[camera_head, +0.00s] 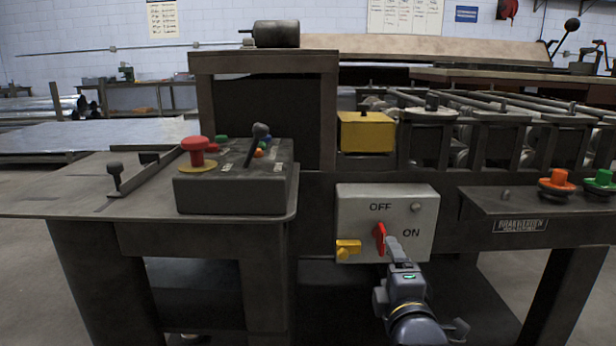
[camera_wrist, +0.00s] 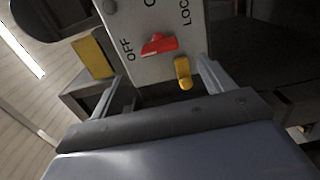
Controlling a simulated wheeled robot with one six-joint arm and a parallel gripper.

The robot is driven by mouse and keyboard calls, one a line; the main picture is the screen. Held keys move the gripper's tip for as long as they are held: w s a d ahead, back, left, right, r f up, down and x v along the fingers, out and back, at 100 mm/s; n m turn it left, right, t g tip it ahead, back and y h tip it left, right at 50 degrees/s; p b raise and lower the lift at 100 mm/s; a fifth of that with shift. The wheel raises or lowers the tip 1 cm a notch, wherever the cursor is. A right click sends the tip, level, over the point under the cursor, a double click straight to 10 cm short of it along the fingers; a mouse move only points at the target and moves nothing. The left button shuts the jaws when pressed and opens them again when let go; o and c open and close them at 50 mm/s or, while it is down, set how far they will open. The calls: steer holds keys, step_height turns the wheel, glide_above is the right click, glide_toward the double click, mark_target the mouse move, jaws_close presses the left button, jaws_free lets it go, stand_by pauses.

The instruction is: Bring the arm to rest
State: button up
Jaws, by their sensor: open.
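My gripper (camera_head: 392,246) is in front of the grey switch box (camera_head: 418,206) on the front of the machine. Its fingers stand apart, with nothing held between them in the wrist view (camera_wrist: 157,78). The red switch handle (camera_head: 379,235) is just beyond the fingertips; it also shows in the wrist view (camera_wrist: 158,44). I cannot tell whether a finger touches it. A yellow latch (camera_head: 348,248) is at the box's lower left corner; in the wrist view it appears (camera_wrist: 183,72) between the fingers. The box bears the words OFF and ON. My arm reaches up from the bottom.
A control box (camera_head: 232,190) with a red mushroom button (camera_head: 199,150) and a lever stands on the left table (camera_head: 130,215). Orange (camera_head: 559,181) and green (camera_head: 602,181) buttons sit on the right ledge. A yellow box (camera_head: 366,132) is above the switch box. Rollers run behind.

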mark_target(383, 244)
steer(key=w+b, duration=0.2)
steer(key=w, duration=0.5)
steer(key=shift+w+f, duration=0.1)
steer(key=shift+w, duration=0.15)
steer(key=shift+s+r+m, duration=0.2)
steer(key=shift+m, duration=0.7)
steer(key=m+p, duration=0.1)
steer(key=m, duration=0.2)
steer(key=shift+p, duration=0.4)
steer(key=m+p, duration=0.2)
steer(key=m, duration=0.2)
steer(key=shift+r, duration=0.15)
steer(key=m+p, duration=0.3)
steer(key=m, duration=0.1)
steer(key=shift+d+r+m+p, duration=0.1)
steer(key=shift+d+m+p, duration=0.05)
steer(key=shift+m+p, duration=1.9)
steer(key=shift+m, duration=0.65)
